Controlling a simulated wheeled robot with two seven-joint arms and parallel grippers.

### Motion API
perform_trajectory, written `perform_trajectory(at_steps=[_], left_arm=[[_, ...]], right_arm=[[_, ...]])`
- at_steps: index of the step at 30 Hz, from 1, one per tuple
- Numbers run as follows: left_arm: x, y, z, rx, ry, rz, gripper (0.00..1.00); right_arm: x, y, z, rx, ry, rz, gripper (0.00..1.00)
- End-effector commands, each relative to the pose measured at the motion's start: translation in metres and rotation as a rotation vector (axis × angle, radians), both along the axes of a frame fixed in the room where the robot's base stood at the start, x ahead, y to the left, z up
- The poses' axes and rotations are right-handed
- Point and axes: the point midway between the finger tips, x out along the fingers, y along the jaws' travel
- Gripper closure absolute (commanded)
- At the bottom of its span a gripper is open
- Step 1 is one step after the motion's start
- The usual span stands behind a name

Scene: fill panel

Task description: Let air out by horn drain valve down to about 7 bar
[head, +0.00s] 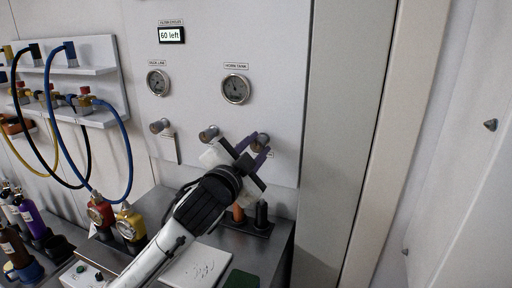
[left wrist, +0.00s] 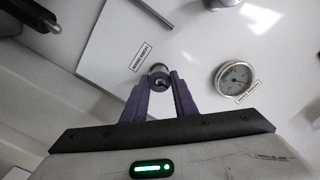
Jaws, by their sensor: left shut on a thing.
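My left gripper (head: 252,150) has purple fingers and is at the rightmost valve knob (head: 261,139) on the white panel. In the left wrist view the two fingers (left wrist: 159,88) are closed around the sides of this round grey-metal knob (left wrist: 158,72). A label (left wrist: 142,57) beside it seems to read horn drain. The horn tank gauge (head: 236,89) is above the knob; it also shows in the left wrist view (left wrist: 233,77). Its needle is too small to read surely. My right gripper is not in view.
A second gauge (head: 158,82) and two more valve knobs (head: 209,133) (head: 158,126) are on the panel. A display (head: 171,35) reads "60 left". Hoses and bottles stand at the left. A metal bench (head: 262,262) lies below my arm.

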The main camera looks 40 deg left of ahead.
Motion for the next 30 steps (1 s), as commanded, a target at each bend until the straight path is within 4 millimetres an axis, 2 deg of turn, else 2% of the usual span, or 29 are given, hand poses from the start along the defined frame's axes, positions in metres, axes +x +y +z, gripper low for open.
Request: perform_trajectory(at_steps=[14,15,18,30], left_arm=[[0.0001,0.0006,-0.0001,0.020,0.006,0.002,0.97],[0.0000,0.0007,-0.0001,0.020,0.006,0.002,0.73],[0.0001,0.0005,-0.0001,0.019,0.005,0.001,0.57],[-0.0018,-0.0043,-0.0003,0.016,0.005,-0.004,0.57]], right_arm=[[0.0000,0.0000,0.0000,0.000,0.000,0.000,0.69],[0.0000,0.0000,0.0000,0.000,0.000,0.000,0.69],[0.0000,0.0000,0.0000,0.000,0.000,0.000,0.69],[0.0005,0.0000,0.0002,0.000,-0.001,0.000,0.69]])
